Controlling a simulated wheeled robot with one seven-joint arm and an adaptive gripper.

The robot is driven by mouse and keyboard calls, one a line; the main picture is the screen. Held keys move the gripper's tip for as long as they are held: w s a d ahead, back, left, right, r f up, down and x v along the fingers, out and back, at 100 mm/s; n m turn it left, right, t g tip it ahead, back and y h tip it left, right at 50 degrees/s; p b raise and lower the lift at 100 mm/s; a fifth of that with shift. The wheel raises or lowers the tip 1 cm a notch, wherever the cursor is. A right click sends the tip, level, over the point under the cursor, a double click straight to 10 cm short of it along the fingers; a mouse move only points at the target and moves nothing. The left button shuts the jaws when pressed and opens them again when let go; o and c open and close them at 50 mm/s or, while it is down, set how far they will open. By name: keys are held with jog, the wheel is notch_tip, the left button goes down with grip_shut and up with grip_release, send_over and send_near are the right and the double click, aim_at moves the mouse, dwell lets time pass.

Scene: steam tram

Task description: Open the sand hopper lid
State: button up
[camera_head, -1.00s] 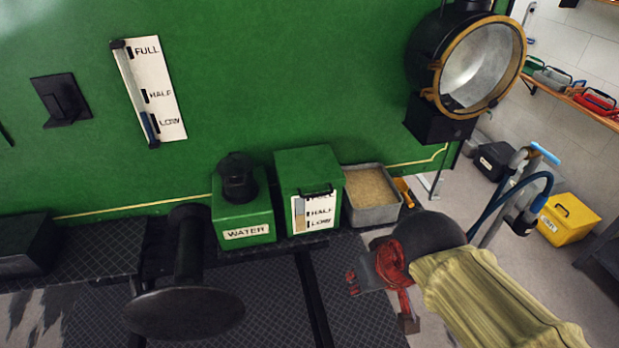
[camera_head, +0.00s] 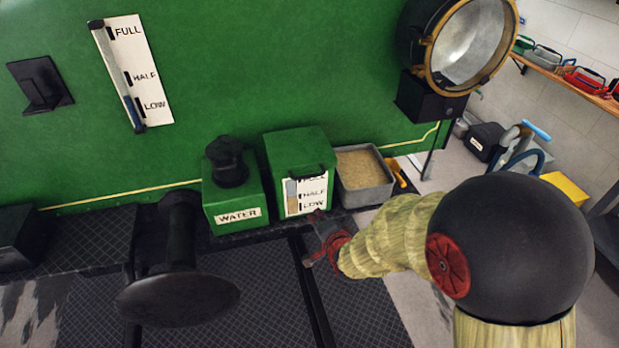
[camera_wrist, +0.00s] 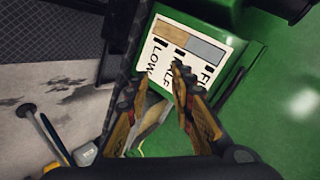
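The sand hopper (camera_head: 301,170) is a green box with a lid (camera_head: 297,147) that lies shut. A dark handle (camera_head: 308,175) sits at the lid's front edge. Its white level label (camera_head: 306,197) reads FULL, HALF, LOW; the label also fills the upper middle of the wrist view (camera_wrist: 187,43). My gripper (camera_head: 318,234) is just below and in front of the hopper, near the label's lower edge. In the wrist view its two fingers (camera_wrist: 158,85) stand apart with nothing held between them. The fingers overlap the label there; I cannot tell whether they touch it.
A green WATER box (camera_head: 233,193) with a black cap stands left of the hopper. A grey sand tray (camera_head: 364,177) stands right of it. A black round buffer (camera_head: 180,298) juts out at the left front. A large lamp (camera_head: 461,48) hangs above right.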

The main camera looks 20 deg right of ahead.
aim_at(309, 177)
jog(key=w+r+m+t, duration=0.4)
jog(key=r+m, duration=0.1)
jog(key=r, duration=0.4)
jog(key=shift+b+x, duration=0.55)
jog(key=shift+x, duration=3.35)
jog(key=shift+c, duration=0.6)
grip_shut()
